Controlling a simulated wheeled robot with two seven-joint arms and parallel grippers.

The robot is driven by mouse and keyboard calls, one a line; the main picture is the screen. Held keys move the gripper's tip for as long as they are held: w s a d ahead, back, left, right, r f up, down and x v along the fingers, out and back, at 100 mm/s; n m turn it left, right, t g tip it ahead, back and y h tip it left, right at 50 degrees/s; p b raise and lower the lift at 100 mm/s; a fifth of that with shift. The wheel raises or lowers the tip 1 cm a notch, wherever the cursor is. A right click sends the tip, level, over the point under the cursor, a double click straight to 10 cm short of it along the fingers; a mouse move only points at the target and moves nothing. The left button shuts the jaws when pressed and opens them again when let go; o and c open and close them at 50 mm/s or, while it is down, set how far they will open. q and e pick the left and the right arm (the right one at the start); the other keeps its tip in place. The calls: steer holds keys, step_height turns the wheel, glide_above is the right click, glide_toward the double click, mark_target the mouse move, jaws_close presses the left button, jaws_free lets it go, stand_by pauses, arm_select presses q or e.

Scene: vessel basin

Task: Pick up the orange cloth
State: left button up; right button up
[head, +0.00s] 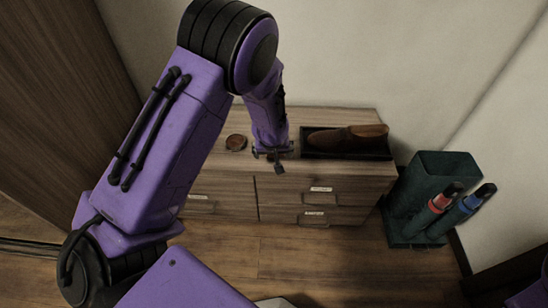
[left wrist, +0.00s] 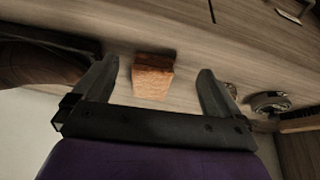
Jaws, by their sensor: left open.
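The orange cloth (left wrist: 153,76) shows in the left wrist view as a small folded orange-brown block on the wooden cabinet top. My left gripper (left wrist: 156,84) is open, with one finger on each side of the cloth in the picture. Whether the fingers are level with it or above it I cannot tell. In the head view my left gripper (head: 273,155) hangs over the cabinet top near its front edge, and the cloth is hidden there. My right gripper does not show.
The wooden cabinet (head: 230,175) has several drawers. A brown shoe (head: 345,136) lies in a dark tray (head: 348,156) to the right of my gripper. A small round tin (head: 236,142) is to its left. A dark green stand (head: 440,172) with umbrellas stands at the right.

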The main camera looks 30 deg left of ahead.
arm_select(q)
steer(key=shift+y, duration=0.4)
steer(key=w+r+b, duration=0.1)
steer(key=w+r, duration=0.1)
steer(key=w+a+r, duration=0.1)
steer(key=w+r, duration=0.1)
steer(key=shift+a+r+b, duration=0.2)
steer(key=shift+b, duration=0.15)
steer(key=shift+w+a, duration=0.15)
steer(key=shift+w, duration=0.15)
steer(key=b+x, duration=0.1)
steer(key=x, duration=0.2)
steer(key=b+x, duration=0.1)
steer(key=x, duration=0.2)
steer(key=b+x, duration=0.1)
steer(key=x, duration=0.2)
steer(key=shift+s+a+f, duration=0.15)
steer(key=shift+s+f, duration=0.05)
steer(key=shift+f, duration=0.15)
steer(key=shift+r, duration=0.15)
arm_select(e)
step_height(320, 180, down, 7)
arm_select(q)
steer(key=c, duration=1)
